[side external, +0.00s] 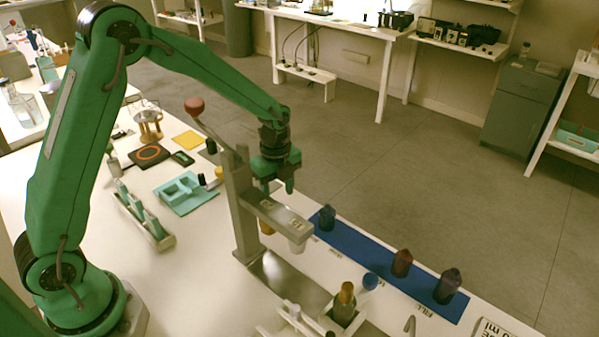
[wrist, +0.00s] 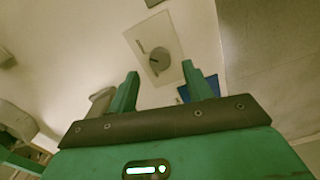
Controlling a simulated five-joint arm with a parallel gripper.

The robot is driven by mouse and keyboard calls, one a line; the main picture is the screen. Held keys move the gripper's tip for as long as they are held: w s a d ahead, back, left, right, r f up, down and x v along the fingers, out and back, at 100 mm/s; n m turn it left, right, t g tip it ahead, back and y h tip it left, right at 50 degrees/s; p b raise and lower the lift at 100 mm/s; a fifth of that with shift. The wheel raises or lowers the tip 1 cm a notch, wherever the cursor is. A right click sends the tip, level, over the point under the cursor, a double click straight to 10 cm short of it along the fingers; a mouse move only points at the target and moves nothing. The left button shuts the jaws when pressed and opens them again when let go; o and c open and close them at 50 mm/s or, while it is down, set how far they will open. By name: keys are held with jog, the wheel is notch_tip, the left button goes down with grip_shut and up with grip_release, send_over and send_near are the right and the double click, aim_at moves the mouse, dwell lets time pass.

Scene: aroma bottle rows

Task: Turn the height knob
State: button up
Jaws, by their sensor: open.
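In the wrist view a round grey knob (wrist: 158,62) sits on a pale rectangular plate (wrist: 152,38), with a thin dark mark beside it. The knob lies ahead of my gripper (wrist: 160,74), between the lines of its two green fingers and apart from both. The fingers are spread with nothing between them. In the side view my gripper (side external: 277,187) points down just above the grey metal head (side external: 278,213) of a press-like stand. I cannot make out the knob clearly there.
The stand has an upright column (side external: 241,205) and a lever with a red ball (side external: 194,106) close left of my gripper. A blue mat (side external: 345,240) with several dark bottles lies to the right. A teal tray (side external: 188,192) and a bottle rack (side external: 150,222) are on the left.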

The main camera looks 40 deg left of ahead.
jog(key=shift+f, duration=2.05)
jog(key=c, duration=1)
jog(key=shift+o, duration=0.2)
